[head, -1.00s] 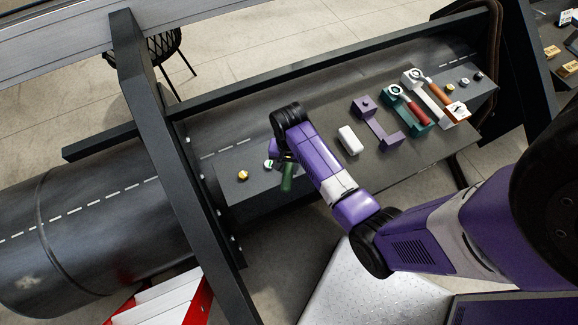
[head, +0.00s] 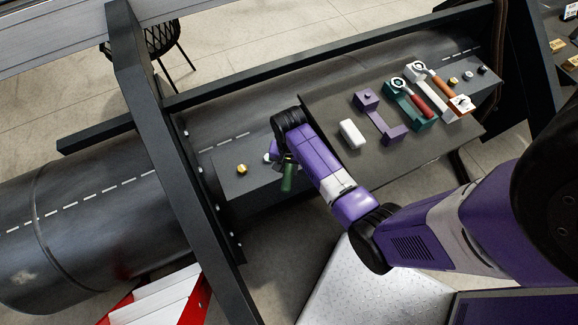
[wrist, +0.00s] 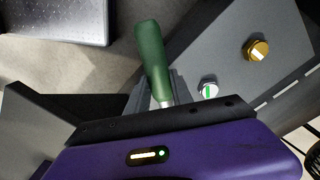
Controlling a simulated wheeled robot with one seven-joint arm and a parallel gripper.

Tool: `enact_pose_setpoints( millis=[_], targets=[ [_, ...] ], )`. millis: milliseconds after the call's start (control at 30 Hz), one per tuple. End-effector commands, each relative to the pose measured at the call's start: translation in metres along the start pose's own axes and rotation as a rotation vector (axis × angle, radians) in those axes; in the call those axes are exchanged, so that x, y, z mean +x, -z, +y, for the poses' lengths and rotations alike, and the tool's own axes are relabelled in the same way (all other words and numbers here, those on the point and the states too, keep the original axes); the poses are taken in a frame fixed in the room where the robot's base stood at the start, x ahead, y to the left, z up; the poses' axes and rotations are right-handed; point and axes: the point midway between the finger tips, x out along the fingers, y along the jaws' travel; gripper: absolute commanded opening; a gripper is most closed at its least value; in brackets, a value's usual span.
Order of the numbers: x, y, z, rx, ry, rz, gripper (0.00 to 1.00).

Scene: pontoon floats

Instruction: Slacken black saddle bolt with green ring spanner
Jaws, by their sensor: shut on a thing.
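My gripper (head: 280,158) is shut on the green ring spanner and sits low over the left part of the dark saddle plate (head: 227,200). The spanner's green handle (head: 288,180) points toward the near edge; it also fills the upper middle of the wrist view (wrist: 152,55). Its ring end is hidden by my gripper. A silver bolt with a green mark (wrist: 208,90) shows just beside the gripper, and a gold bolt (wrist: 256,50) is farther off.
A purple holder (head: 378,122) is empty. A teal holder (head: 424,125) bears a red-handled spanner (head: 415,99), and a white holder (head: 423,84) bears an orange-handled one (head: 438,87). A white block (head: 352,134) lies left of them. A dark frame post (head: 165,150) stands left.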

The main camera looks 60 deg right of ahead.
Motion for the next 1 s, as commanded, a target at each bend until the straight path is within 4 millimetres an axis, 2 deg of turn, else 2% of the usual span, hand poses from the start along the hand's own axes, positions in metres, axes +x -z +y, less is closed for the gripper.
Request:
enact_pose_setpoints(
  millis=[1000],
  targets=[
    [0.0058,0.0005,-0.0003,0.000,0.001,0.001,0.00]
  ],
)
